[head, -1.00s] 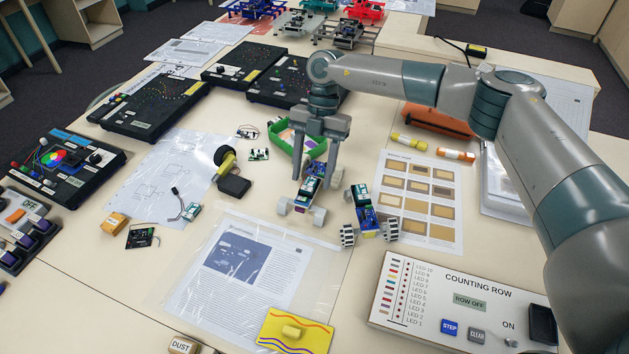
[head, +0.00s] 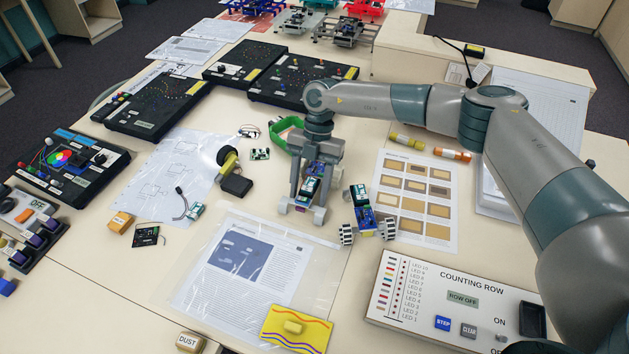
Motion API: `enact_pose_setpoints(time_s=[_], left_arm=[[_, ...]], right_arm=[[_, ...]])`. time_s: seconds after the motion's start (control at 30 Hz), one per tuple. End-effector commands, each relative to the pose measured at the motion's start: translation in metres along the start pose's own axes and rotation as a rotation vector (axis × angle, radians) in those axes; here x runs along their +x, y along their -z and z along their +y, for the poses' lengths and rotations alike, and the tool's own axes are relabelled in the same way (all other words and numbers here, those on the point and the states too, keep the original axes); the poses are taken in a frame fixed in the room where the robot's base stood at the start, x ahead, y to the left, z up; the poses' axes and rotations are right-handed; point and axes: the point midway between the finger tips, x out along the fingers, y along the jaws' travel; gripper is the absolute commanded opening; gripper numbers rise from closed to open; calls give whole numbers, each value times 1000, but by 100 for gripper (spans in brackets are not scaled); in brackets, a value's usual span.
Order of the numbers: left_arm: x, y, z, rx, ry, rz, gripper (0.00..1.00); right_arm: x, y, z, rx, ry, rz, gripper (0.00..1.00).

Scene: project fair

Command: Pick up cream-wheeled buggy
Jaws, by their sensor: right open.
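The cream-wheeled buggy (head: 309,190) is a small blue and teal board on cream wheels, near the middle of the table in the head view. My right gripper (head: 311,190) points down over it, open, with one finger on each side of the buggy's body. The gripper body and fingers hide parts of the buggy, and I cannot tell whether the fingers touch it. The buggy's wheels appear to rest on the table. My left gripper is not in view.
A second blue buggy with black-and-white wheels (head: 366,220) stands close on the right. A green loop-shaped item (head: 277,135) lies just behind. A counting row panel (head: 455,300) stands front right. A plastic-covered sheet (head: 215,295) lies in front.

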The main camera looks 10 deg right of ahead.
Motion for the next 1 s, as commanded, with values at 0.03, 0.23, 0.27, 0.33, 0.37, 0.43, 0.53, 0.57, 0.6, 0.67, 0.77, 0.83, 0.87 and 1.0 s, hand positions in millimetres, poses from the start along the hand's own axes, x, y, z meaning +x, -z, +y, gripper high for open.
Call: enact_pose_setpoints(time_s=[0.03, 0.23, 0.27, 0.33, 0.37, 0.43, 0.53, 0.57, 0.6, 0.67, 0.77, 0.83, 0.87, 1.0], left_arm=[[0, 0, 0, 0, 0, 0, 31], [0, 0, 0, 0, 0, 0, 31], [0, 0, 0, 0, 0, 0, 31], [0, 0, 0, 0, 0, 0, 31], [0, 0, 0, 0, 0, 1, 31], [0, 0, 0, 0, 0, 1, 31], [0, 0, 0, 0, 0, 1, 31], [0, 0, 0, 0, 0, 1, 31], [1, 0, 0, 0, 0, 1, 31], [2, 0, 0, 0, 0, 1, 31], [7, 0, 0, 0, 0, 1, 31], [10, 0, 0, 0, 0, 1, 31], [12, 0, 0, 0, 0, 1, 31], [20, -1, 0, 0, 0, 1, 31]], right_arm=[[0, 0, 0, 0, 0, 0, 52], [0, 0, 0, 0, 0, 0, 13], [0, 0, 0, 0, 0, 0, 13], [-1, 0, 0, 0, -1, 0, 13], [-1, 0, 0, 0, -1, 0, 13], [-1, 0, 0, 0, -1, 0, 13], [-1, 0, 0, 0, -1, 0, 13], [-1, 0, 0, 0, -1, 0, 13], [-2, 0, 0, 0, -1, 0, 13], [-3, 1, 0, 0, -2, 0, 13], [-8, 2, 0, 1, -1, 0, 13], [-13, 4, 0, 0, -1, -1, 13], [-15, 5, 0, -1, -2, -2, 13], [-28, 11, 0, -1, -2, -2, 14]])
